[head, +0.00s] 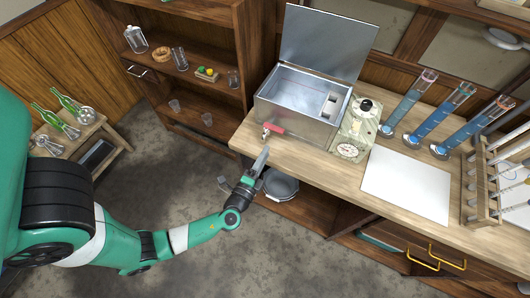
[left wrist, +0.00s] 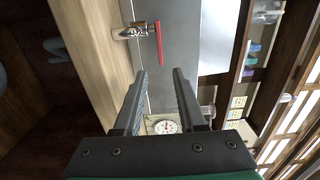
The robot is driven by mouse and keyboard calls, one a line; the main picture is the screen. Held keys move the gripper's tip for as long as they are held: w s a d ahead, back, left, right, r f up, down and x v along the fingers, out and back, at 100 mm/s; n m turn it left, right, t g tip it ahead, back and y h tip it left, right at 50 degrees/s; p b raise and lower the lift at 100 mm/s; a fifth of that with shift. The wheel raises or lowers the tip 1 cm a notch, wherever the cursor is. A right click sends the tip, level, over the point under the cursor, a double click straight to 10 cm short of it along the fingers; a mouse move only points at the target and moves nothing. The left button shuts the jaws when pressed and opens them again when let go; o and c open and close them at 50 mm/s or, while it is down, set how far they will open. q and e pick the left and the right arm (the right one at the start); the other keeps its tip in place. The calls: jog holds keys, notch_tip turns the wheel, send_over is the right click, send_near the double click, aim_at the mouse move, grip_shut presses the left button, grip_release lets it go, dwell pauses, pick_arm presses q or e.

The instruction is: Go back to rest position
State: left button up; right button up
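My left gripper (head: 244,167) is open and empty in the head view. It hangs in front of the wooden workbench (head: 290,153), near the tap with the red handle (head: 274,128) on the metal bath (head: 303,118). In the left wrist view, the two fingers of my left gripper (left wrist: 160,73) stand apart with nothing between them. The tap (left wrist: 134,32) and its red handle (left wrist: 159,43) lie beyond the fingertips there. My right gripper is in neither view.
The bath's lid stands open. Beside it are a device with a dial (head: 348,150), a white sheet (head: 407,184), several cylinders of blue liquid and a tube rack (head: 483,193). A shelf unit (head: 205,50) stands behind; a low table (head: 78,143) with bottles is at left. Open floor lies between.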

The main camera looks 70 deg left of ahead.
pick_arm(q)
jog(key=shift+w+a, duration=0.1)
jog(key=shift+a, duration=0.05)
dwell(0.3)
jog(key=w+d+r+n+t+y, duration=0.1)
jog(key=w+r+n, duration=0.35)
jog(key=r, duration=0.65)
jog(key=w+d+r+n+t+y, duration=0.1)
jog(key=w+r+n, duration=0.2)
jog(key=w+r, duration=0.55)
jog(key=w+d+r+n+t+y, duration=0.15)
jog(key=r+n, duration=0.25)
jog(key=r, duration=1)
jog(key=s+d+r+n+t+h, duration=0.1)
jog(key=d+r+n+t+h, duration=0.15)
jog(key=r, duration=0.75)
jog(key=s+d+r+n+t+h, duration=0.1)
jog(key=d+r+n+t, duration=0.15)
jog(key=r, duration=0.75)
jog(key=s+d+r+m+t+h+p, duration=0.2)
jog(key=s+d+r+m+t+h, duration=0.4)
jog(key=d+r+m+h, duration=0.65)
notch_tip(320, 180, up, 24)
jog(key=a+n+h+p, duration=0.1)
jog(key=n+p, duration=0.3)
jog(key=p, duration=2.3)
jog(key=shift+a+h, duration=0.35)
jog(key=shift+h, duration=0.2)
